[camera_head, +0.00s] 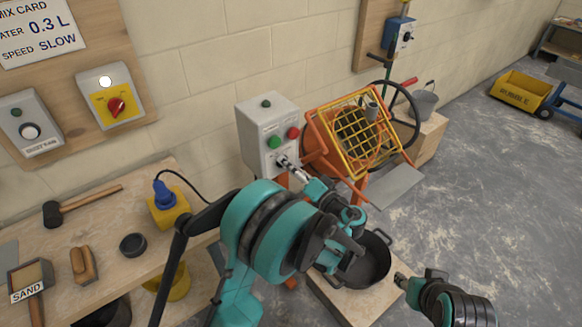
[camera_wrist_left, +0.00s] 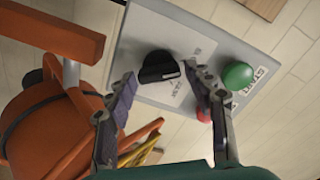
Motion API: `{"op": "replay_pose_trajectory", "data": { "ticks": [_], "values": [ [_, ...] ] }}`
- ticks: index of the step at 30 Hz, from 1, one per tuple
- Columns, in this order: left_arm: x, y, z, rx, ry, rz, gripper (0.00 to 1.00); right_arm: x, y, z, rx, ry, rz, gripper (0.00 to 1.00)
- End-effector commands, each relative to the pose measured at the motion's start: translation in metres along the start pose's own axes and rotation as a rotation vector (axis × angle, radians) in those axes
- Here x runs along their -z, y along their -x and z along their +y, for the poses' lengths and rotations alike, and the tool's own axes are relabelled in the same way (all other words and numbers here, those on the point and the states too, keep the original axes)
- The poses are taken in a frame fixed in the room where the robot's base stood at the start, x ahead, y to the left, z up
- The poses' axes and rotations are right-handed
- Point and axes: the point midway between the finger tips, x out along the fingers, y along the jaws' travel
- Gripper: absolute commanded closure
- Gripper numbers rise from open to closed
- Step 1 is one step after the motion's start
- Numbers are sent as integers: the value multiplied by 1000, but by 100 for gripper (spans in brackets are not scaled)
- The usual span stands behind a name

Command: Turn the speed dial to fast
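The speed dial is a black knob (camera_wrist_left: 158,66) with a white mark, on the face of a grey control box (camera_head: 258,128). Its mark points right and slightly down in the left wrist view. The lettering beside it is too small to read. My left gripper (camera_head: 287,167) is at the lower front of the box. In the left wrist view its two fingers (camera_wrist_left: 160,78) are apart, one on each side of the dial, with nothing held between them. Contact with the dial cannot be told. My right gripper (camera_head: 401,281) is low at the right, away from the box; its fingers are unclear.
A green button (camera_wrist_left: 238,75) and a red button (camera_head: 293,132) sit near the dial. An orange mixer with a yellow grid (camera_head: 355,130) stands right of the box. A black tub (camera_head: 366,262) is below my left arm. A wall card (camera_head: 40,30) reads SPEED SLOW.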

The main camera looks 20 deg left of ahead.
Motion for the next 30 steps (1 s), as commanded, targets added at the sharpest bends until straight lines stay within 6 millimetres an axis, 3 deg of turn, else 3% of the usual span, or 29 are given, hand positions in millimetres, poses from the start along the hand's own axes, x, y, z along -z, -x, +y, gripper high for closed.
{"op": "replay_pose_trajectory", "data": {
  "ticks": [1, 3, 4, 17, 30],
  "values": [
    [0, 0, 0, 0, 0, 0, 67, 0, 0, 0, 0, 0, 0, 60],
    [0, 0, 0, 0, 0, 0, 85, 0, 0, 0, 0, 0, 0, 60],
    [0, 0, 0, 0, 0, 0, 88, 0, 0, 0, 0, 0, 0, 60],
    [0, 0, 1, -1, -72, 0, 88, -2, -2, 0, 0, 0, 0, 60],
    [-1, 0, 4, -1, -430, -1, 88, -8, -12, 0, 0, 0, 0, 60]
  ]
}}
